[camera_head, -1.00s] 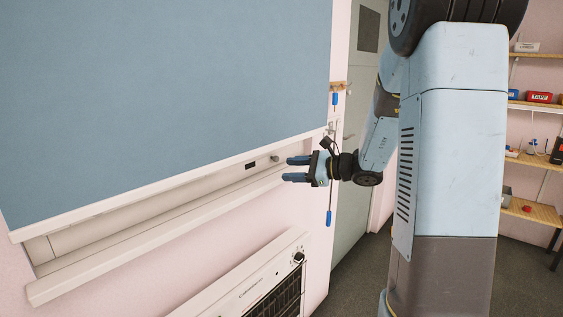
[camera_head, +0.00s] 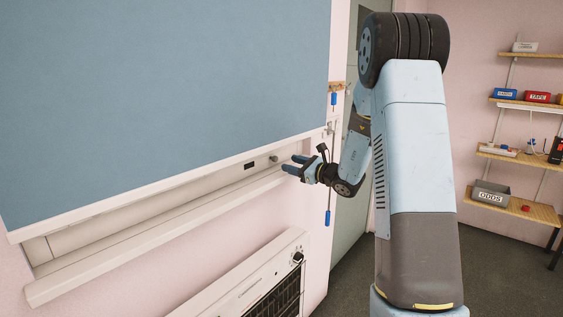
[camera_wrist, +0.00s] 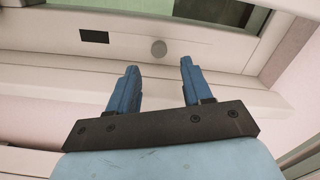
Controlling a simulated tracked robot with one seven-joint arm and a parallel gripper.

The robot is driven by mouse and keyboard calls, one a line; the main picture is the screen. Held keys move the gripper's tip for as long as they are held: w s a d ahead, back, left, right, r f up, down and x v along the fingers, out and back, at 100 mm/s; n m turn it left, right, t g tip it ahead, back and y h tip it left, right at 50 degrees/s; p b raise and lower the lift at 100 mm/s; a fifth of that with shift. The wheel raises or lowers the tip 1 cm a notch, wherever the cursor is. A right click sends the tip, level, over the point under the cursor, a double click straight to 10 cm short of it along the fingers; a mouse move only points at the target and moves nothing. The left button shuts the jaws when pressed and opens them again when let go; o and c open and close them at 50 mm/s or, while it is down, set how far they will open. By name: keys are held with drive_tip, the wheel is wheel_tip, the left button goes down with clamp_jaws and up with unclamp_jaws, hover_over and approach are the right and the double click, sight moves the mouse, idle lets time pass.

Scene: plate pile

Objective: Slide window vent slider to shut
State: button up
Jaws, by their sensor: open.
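The window vent slider looks to be the small round grey knob (camera_head: 273,158) on the white window frame, below the blind's lower edge. It also shows in the wrist view (camera_wrist: 158,48), ahead of and between my fingertips. A dark slot (camera_head: 249,165) lies to the knob's left on the same rail, and shows in the wrist view too (camera_wrist: 94,37). My gripper (camera_head: 288,163) is open and empty, its blue fingers pointing at the frame just right of the knob. In the wrist view my fingertips (camera_wrist: 159,68) appear apart from the knob.
A blue blind (camera_head: 170,85) covers most of the window. The white sill (camera_head: 150,240) runs below the rail, and a white heater (camera_head: 250,280) stands under it. A blue-ended cord (camera_head: 327,218) hangs to the right. Shelves (camera_head: 515,210) stand far right.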

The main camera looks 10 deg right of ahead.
sight(277, 159)
drive_tip(key=shift+x, duration=3.15)
drive_tip(key=shift+c, duration=0.2)
clamp_jaws()
